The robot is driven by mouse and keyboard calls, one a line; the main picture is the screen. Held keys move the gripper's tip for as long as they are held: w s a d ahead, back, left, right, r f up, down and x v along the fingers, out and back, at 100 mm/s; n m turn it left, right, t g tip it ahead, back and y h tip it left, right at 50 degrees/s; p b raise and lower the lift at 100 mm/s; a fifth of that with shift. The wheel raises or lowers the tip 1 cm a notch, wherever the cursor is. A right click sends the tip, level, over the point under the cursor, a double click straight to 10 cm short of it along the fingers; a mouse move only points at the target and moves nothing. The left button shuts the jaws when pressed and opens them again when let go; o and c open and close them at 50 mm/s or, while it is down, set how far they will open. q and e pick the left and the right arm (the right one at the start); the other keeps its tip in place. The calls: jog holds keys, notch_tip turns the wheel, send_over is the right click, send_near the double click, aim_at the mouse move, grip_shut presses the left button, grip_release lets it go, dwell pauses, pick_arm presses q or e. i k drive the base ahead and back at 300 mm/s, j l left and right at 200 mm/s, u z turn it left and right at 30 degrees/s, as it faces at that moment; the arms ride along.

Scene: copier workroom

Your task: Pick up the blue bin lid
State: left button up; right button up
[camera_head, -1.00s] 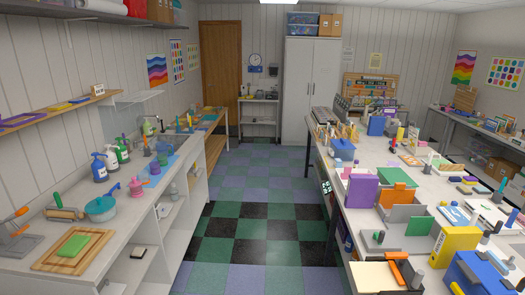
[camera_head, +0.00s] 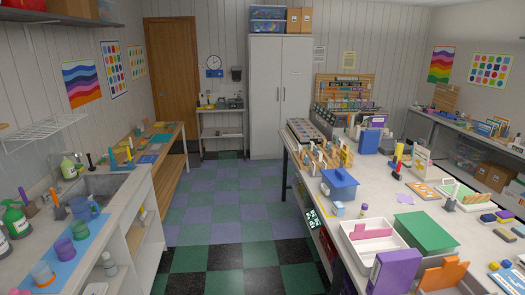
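A blue lid with a small raised handle (camera_head: 340,177) sits on the worktable at the right, near its left edge. What lies under it is hard to make out. A taller blue container (camera_head: 370,141) stands farther back on the same table. I cannot tell for certain which blue item is the bin lid. Neither of my grippers shows in the head view.
The worktable (camera_head: 385,195) also holds a white tray (camera_head: 372,238), a green flat piece (camera_head: 425,232) and a purple box (camera_head: 395,270). A sink counter (camera_head: 125,190) runs along the left. The checkered aisle (camera_head: 215,200) between them is clear.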

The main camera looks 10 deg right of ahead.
aim_at(339, 177)
jog(key=i+j+z, duration=0.5)
jog(key=i, duration=0.15)
jog(key=i+j+z, duration=0.95)
jog(key=j, duration=0.45)
